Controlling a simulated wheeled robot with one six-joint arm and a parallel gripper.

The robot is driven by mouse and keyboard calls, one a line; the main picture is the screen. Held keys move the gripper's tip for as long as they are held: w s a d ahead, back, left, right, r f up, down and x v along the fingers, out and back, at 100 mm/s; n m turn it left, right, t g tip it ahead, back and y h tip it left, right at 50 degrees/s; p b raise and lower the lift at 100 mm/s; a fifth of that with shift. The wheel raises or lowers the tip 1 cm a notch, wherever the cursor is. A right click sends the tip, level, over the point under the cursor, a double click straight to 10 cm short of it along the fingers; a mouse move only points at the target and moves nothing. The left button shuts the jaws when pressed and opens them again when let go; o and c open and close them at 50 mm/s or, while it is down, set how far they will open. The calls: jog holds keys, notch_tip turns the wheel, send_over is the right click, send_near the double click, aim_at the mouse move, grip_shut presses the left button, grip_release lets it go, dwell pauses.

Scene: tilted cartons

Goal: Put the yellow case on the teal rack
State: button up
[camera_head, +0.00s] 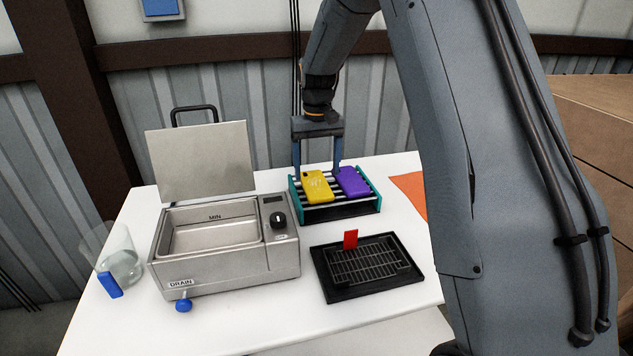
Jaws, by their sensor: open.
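The yellow case (317,187) lies on the left part of the teal rack (376,197), on its dark slats. A purple case (353,182) lies beside it on the right part of the same rack. My gripper (319,172) is open above the back of the rack, its fingers pointing down, one behind the left of the yellow case and one near the purple case. The picture does not show clearly whether the fingers touch either case.
A metal bath (225,267) with its lid (202,161) raised stands at left, with a glass beaker (122,264) beside it. A black tray (385,289) with a wire grid and red tag (350,239) lies in front of the rack. An orange sheet (410,191) lies at right.

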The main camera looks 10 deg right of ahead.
aim_at(317, 187)
notch_tip(317, 187, up, 7)
jog(key=b, duration=0.2)
jog(key=shift+t, duration=0.5)
jog(key=s+f, duration=0.3)
jog(key=s, duration=0.7)
jog(key=s+f, duration=0.4)
jog(key=s, duration=0.6)
jog(key=s+f, duration=0.4)
jog(key=s, duration=0.6)
jog(key=shift+s+a, duration=0.1)
jog(key=shift+s, duration=0.05)
